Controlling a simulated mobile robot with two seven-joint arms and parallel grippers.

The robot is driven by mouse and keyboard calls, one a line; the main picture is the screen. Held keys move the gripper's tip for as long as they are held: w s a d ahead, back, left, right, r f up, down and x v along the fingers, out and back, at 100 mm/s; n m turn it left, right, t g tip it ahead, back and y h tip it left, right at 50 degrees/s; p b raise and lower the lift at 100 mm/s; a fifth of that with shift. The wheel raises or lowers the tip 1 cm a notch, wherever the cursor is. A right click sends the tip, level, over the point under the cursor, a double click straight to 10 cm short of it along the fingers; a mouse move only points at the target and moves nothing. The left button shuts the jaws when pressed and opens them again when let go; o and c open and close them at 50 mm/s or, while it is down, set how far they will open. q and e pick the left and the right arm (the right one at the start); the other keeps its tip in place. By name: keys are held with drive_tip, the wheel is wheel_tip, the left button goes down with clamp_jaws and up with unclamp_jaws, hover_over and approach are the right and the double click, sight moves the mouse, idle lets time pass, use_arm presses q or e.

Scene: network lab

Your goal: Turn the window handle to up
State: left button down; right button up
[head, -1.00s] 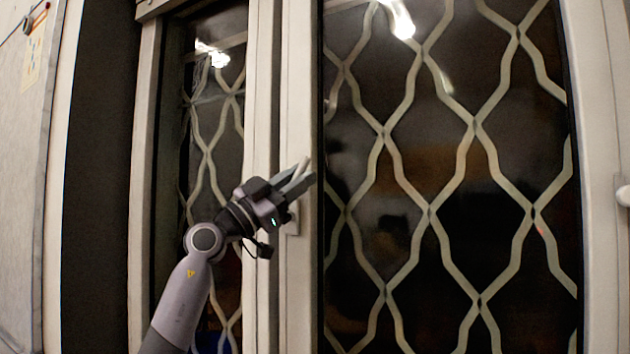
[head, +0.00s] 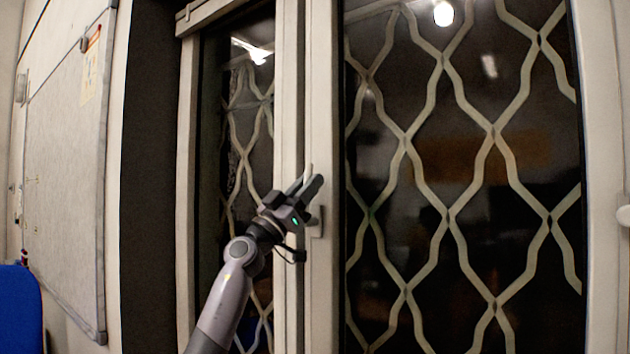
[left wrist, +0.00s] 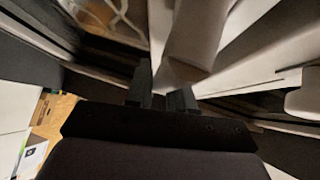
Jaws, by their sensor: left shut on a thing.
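The pale window handle (head: 309,171) is on the middle upright of the window frame, and its tip points nearly straight up between my fingers. Its base plate (head: 317,223) shows just below and right of the gripper. My left gripper (head: 313,184) is shut on the handle and tilts up and to the right. In the left wrist view, the two dark fingertips (left wrist: 160,88) stand either side of a pale bar (left wrist: 193,35), which looks like the handle. The fingers hide much of the handle. My right gripper is in neither view.
The dark window panes (head: 470,200) have a pale wavy lattice. A white knob-like part (head: 624,215) is on the right frame. A whiteboard (head: 65,170) hangs on the left wall, with a blue chair back (head: 20,310) at lower left.

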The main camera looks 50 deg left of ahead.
use_arm(q)
drive_tip(key=shift+a+n+y, duration=0.25)
drive_tip(key=shift+n+y, duration=0.35)
drive_tip(key=shift+y, duration=0.1)
drive_tip(key=c, duration=1.1)
unclamp_jaws()
drive_tip(key=shift+s+f, duration=0.5)
drive_tip(key=shift+f, duration=0.1)
drive_tip(key=b+v, duration=0.2)
drive_tip(key=v, duration=0.3)
drive_tip(key=shift+s+f, duration=0.15)
drive_tip(key=shift+s, duration=0.15)
